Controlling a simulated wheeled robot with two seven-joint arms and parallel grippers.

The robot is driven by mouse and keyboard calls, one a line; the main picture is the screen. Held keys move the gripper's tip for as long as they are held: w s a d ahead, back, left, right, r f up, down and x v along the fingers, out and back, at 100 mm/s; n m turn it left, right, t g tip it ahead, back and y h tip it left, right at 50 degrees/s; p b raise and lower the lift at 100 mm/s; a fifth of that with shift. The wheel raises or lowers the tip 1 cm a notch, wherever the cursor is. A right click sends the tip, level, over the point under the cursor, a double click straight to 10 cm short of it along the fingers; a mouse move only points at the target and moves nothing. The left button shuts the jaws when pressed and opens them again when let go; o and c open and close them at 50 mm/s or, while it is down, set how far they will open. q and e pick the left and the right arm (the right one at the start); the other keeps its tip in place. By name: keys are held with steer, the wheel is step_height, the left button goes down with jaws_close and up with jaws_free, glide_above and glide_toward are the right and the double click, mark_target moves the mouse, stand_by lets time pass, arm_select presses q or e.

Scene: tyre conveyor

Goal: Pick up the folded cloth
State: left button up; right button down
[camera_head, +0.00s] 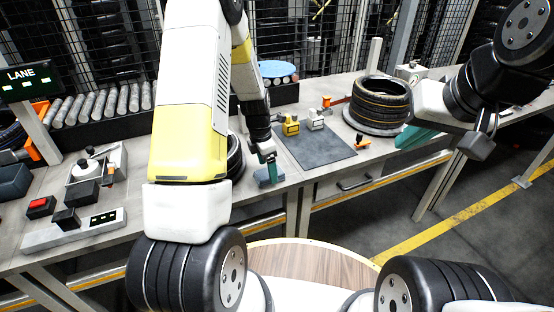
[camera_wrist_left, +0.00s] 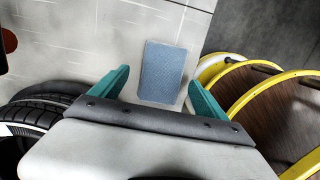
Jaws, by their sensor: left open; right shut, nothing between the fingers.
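The folded cloth (camera_head: 265,181) is a small blue-grey pad lying on the grey worktop near its front edge. It also shows in the left wrist view as a flat blue-grey rectangle (camera_wrist_left: 162,72). My left gripper (camera_head: 270,168) points down over the cloth and partly hides it in the head view. In the left wrist view, its teal fingers (camera_wrist_left: 158,80) are spread apart, with the cloth between and beyond them and nothing held. My right gripper (camera_head: 414,138) is at the right, beside the tyre stack, shut and empty.
Stacked tyres (camera_head: 380,100) stand farther right. Another tyre (camera_head: 236,158) is just left of my left gripper.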

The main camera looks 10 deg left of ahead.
arm_select(q)
steer(key=shift+d+f, duration=0.15)
steer(key=shift+f, duration=0.75)
steer(key=shift+c, duration=0.4)
steer(key=c, duration=1.4)
steer(key=shift+r, duration=0.15)
steer(key=shift+w+r, duration=0.1)
steer(key=shift+r, duration=0.35)
steer(key=r, duration=0.1)
steer(key=s+r, duration=0.1)
steer(key=shift+r, duration=0.3)
steer(key=s+a, duration=0.1)
steer(key=s, duration=0.3)
steer(key=s+a+r, duration=0.1)
steer(key=s+a, duration=0.1)
steer(key=s, duration=0.3)
steer(key=s+a, duration=0.1)
steer(key=s, duration=0.4)
steer(key=shift+s+a+r, duration=0.15)
steer(key=shift+s, duration=0.1)
